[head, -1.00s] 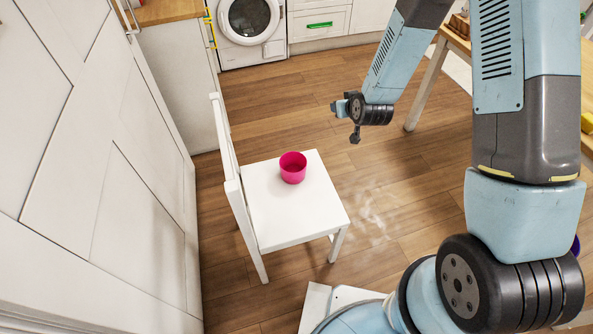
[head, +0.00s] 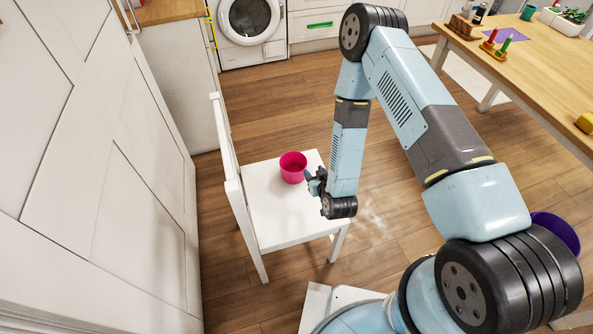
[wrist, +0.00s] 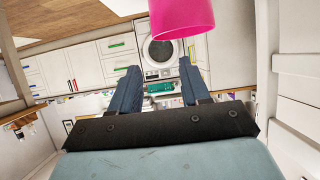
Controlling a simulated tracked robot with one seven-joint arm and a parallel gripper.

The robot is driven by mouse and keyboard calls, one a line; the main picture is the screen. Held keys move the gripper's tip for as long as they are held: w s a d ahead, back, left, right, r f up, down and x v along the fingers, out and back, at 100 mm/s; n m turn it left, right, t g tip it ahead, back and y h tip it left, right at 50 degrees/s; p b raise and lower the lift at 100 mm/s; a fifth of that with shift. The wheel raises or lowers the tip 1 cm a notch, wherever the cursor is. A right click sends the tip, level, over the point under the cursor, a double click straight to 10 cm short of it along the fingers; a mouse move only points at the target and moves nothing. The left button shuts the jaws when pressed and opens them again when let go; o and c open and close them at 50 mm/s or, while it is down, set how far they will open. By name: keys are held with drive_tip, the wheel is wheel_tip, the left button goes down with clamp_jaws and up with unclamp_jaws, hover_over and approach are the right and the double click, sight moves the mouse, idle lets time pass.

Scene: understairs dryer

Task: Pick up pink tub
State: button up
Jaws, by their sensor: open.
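The pink tub (head: 292,168) stands upright on the seat of the white chair (head: 275,215), towards the back of the seat in the head view. My gripper (head: 312,181) is over the seat, close to the tub's lower right side. In the wrist view the tub (wrist: 182,16) shows at the top, cut off by the frame edge, beyond the two fingers. My gripper (wrist: 157,88) is open there, with nothing between its fingers. Whether a fingertip touches the tub cannot be told.
The chair's backrest (head: 225,150) rises left of the tub, near the white panelled wall (head: 110,170). A wooden table (head: 530,70) with small objects stands at the right. A purple container (head: 558,230) is partly hidden behind my arm. A washing machine (head: 250,20) stands at the back.

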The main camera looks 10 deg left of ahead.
approach(303, 157)
drive_tip(key=a+x, duration=0.1)
drive_tip(key=x, duration=0.2)
drive_tip(key=shift+w+d+x, duration=0.1)
drive_tip(key=shift+d+x, duration=0.1)
drive_tip(key=shift+x, duration=0.95)
drive_tip(key=shift+w+d+x, duration=0.1)
drive_tip(key=shift+d+x, duration=0.15)
drive_tip(key=shift+x, duration=0.9)
drive_tip(key=shift+f, duration=0.15)
drive_tip(key=shift+c, duration=0.2)
clamp_jaws()
